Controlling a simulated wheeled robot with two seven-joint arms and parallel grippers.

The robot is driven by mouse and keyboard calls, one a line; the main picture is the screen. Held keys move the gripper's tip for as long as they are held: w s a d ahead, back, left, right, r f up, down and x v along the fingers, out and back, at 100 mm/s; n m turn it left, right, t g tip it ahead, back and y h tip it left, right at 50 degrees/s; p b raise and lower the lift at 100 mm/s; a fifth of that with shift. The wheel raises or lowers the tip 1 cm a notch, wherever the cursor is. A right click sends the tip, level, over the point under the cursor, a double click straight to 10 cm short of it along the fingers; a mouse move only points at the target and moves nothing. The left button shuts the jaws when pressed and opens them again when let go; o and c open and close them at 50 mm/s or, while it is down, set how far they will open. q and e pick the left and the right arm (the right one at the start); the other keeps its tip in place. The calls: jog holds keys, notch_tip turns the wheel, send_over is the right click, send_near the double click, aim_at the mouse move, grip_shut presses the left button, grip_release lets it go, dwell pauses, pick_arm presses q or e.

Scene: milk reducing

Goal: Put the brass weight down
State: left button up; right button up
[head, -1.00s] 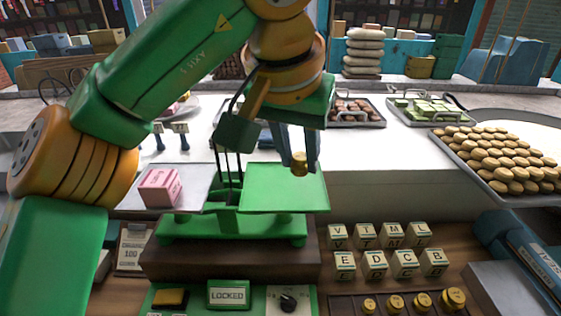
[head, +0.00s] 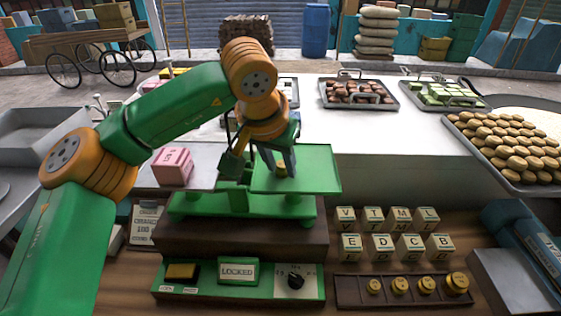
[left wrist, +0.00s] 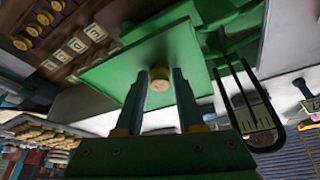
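The brass weight (head: 281,171) is a small gold cylinder at the fingertips of my left gripper (head: 278,162). It also shows between the two fingers in the left wrist view (left wrist: 159,76). The fingers look shut on it, with little or no gap. It is at or just above the green right pan (head: 318,172) of the balance; I cannot tell whether it touches. A pink block (head: 172,166) sits on the pale left pan (head: 203,175). My right gripper is not in view.
A sign reading LOCKED (head: 238,270) and a dial (head: 296,281) are on the balance's front. A rack (head: 350,290) of several brass weights and several lettered cubes (head: 383,246) stand to the right. Trays of sweets (head: 358,96) and biscuits (head: 500,148) lie on the white counter.

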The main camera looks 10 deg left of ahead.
pick_arm(q)
jog(key=shift+o, duration=1.3)
jog(key=shift+d, duration=0.1)
jog(key=shift+r, duration=0.3)
jog(key=v, duration=1.2)
jog(key=shift+f, duration=0.1)
